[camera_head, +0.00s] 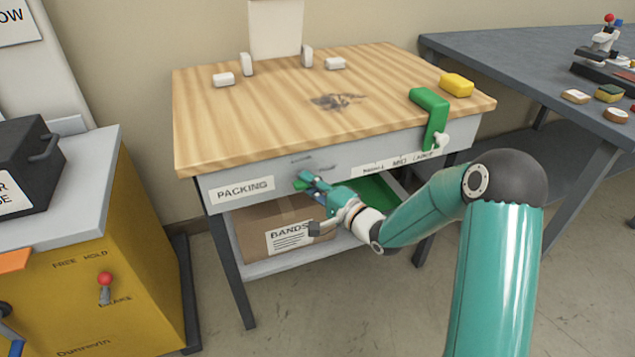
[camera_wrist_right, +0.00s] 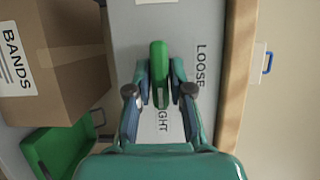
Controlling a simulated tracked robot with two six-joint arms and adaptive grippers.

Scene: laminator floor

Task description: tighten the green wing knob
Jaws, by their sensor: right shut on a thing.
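The green wing knob (camera_wrist_right: 159,72) is on the grey front panel of the packing bench, between the words LOOSE and one partly hidden that ends in GHT. In the right wrist view its wing stands upright in the picture, between the two fingers of my right gripper (camera_wrist_right: 160,88). The gripper is shut on it. In the head view my right gripper (camera_head: 312,185) reaches the panel right of the PACKING label, and only a little green of the knob (camera_head: 299,185) shows. My left gripper is not in view.
A cardboard box (camera_head: 270,228) marked BANDS and a green tray (camera_head: 372,194) are on the shelf below. A green clamp (camera_head: 431,106) and a yellow block (camera_head: 456,85) are at the right of the wooden bench top (camera_head: 240,110). A yellow cabinet (camera_head: 130,265) stands at left.

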